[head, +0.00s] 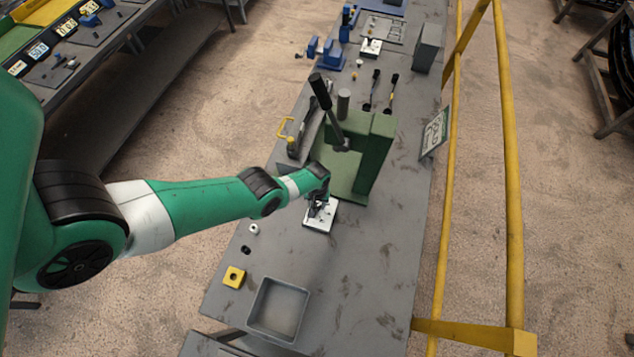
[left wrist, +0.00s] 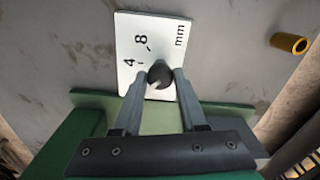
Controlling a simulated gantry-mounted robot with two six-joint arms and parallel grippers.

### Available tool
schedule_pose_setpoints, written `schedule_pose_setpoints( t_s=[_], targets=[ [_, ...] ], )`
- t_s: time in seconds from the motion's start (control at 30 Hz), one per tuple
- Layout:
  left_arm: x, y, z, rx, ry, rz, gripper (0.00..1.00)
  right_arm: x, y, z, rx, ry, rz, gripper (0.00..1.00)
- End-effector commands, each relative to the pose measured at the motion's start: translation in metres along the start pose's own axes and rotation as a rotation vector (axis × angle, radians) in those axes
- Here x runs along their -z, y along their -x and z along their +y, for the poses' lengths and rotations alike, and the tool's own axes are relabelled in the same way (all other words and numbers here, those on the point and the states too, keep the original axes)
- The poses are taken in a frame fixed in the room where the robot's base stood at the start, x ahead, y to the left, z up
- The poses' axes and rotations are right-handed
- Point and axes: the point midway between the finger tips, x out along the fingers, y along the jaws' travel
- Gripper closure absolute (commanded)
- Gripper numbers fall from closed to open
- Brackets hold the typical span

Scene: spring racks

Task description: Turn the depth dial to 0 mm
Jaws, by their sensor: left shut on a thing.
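The depth dial is a dark round knob (left wrist: 160,73) on a white plate (left wrist: 133,45) marked 4, 8 and mm. No 0 mark shows; the part of the plate by my fingers is partly covered. In the head view the white plate (head: 327,222) lies on the bench in front of the green press (head: 372,150). My left gripper (head: 319,207) is over the plate, its fingers shut on the knob, as the left wrist view shows (left wrist: 161,82). I cannot tell where the dial points. My right gripper is not in view.
A grey tray (head: 278,309), a yellow block (head: 234,277) and small round parts (head: 253,229) are on the near bench. The press's black lever (head: 321,92) rises behind my gripper. A yellow rail (head: 509,190) runs along the right. A yellow cylinder (left wrist: 289,43) shows in the wrist view.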

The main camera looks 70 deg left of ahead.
Motion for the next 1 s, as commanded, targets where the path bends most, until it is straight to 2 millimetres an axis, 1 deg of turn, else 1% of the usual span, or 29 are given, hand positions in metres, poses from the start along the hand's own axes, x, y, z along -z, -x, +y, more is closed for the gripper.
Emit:
schedule_pose_setpoints(
  t_s=[0.43, 0.47, 0.5, 0.6, 0.87, 1.0],
  targets=[
    [0.0, -0.001, 0.0, -0.001, 0.012, 0.002, 1.0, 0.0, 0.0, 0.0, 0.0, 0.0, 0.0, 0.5],
    [0.0, -0.001, 0.0, -0.001, 0.012, 0.002, 0.53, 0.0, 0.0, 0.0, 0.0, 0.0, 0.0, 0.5],
    [0.0, -0.001, 0.0, -0.001, 0.011, 0.001, 0.46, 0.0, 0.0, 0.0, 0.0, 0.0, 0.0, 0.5],
    [0.0, -0.001, 0.0, 0.0, 0.011, 0.001, 0.29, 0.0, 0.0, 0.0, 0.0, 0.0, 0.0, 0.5],
    [0.0, 0.0, 0.0, 0.0, 0.01, 0.001, 0.29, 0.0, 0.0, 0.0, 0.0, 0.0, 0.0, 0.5],
    [0.0, 0.01, 0.0, 0.0, 0.01, 0.001, 0.29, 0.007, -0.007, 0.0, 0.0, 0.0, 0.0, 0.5]
  ],
)
